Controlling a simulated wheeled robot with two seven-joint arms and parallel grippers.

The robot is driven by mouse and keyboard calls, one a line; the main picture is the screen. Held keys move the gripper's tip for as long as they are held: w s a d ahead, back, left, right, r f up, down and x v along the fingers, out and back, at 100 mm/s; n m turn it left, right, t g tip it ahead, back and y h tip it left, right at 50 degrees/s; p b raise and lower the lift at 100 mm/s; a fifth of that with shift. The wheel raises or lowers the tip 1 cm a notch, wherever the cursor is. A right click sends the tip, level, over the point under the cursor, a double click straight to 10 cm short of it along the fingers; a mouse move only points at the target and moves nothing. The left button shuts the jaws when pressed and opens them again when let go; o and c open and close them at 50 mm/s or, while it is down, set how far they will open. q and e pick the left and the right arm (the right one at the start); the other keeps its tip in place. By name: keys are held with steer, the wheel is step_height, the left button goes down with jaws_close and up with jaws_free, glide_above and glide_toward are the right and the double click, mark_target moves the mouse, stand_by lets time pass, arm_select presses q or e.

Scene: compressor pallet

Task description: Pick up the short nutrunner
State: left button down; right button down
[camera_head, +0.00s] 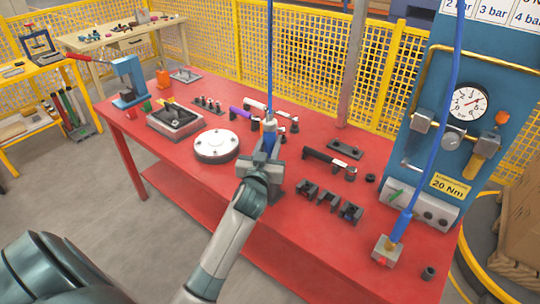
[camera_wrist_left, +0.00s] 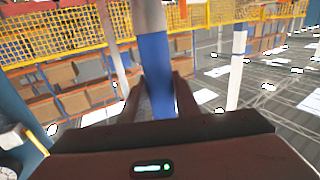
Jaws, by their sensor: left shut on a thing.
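The short nutrunner (camera_head: 269,126) appears as a slim blue body with a grey upper part, upright at the lower end of a blue hose (camera_head: 269,60). My left gripper (camera_head: 268,144) is shut on it above the red table. In the left wrist view the blue body (camera_wrist_left: 155,62) stands between the two dark fingers, slightly tilted. Its lower end is hidden behind my gripper and wrist. My right gripper is in neither view.
A round white-topped part (camera_head: 217,143) lies left of my gripper on the red table (camera_head: 185,168). A black-and-white tool (camera_head: 326,158) and black holders (camera_head: 327,199) lie to the right. A blue gauge panel (camera_head: 480,60) stands at the right; a second blue-hosed tool (camera_head: 401,222) stands on a grey block.

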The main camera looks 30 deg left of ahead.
arm_select(q)
steer(key=shift+r, duration=0.15)
steer(key=shift+r, duration=0.1)
steer(key=shift+r, duration=0.45)
step_height(320, 180, up, 16)
steer(key=shift+r+b, duration=0.2)
steer(key=shift+b, duration=0.95)
steer(key=shift+r, duration=0.2)
steer(key=shift+a, duration=0.1)
